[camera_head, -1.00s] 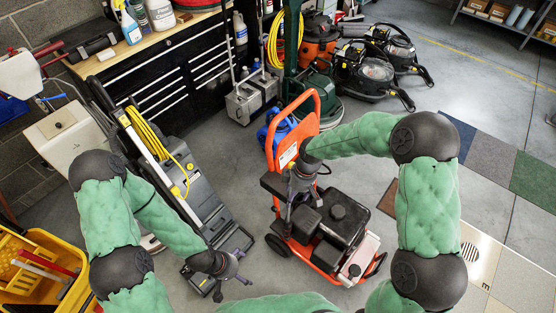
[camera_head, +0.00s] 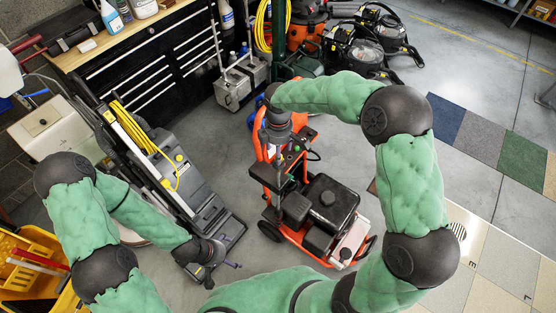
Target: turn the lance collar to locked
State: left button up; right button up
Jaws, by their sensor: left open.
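The orange-framed pressure washer (camera_head: 331,197) with a black engine stands in the middle of the floor. My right gripper (camera_head: 276,142) points down at the washer's upright handle, over its left side; its fingers blend with the dark parts there. A thin dark upright piece (camera_head: 281,165) shows just below it; I cannot tell whether it is the lance. The lance collar and its setting cannot be made out. My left gripper (camera_head: 225,265) is open and empty, low beside the foot of the grey floor machine.
The grey floor machine (camera_head: 185,180) with a yellow cord leans at left. A yellow cart (camera_head: 30,275) is at lower left. A black drawer bench (camera_head: 150,75) and vacuum cleaners (camera_head: 365,45) stand behind. The floor right of my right arm is open, with carpet samples (camera_head: 482,140).

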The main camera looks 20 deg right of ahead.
notch_tip(320, 180, down, 7)
jog(key=shift+r, duration=0.15)
jog(key=c, duration=1.1)
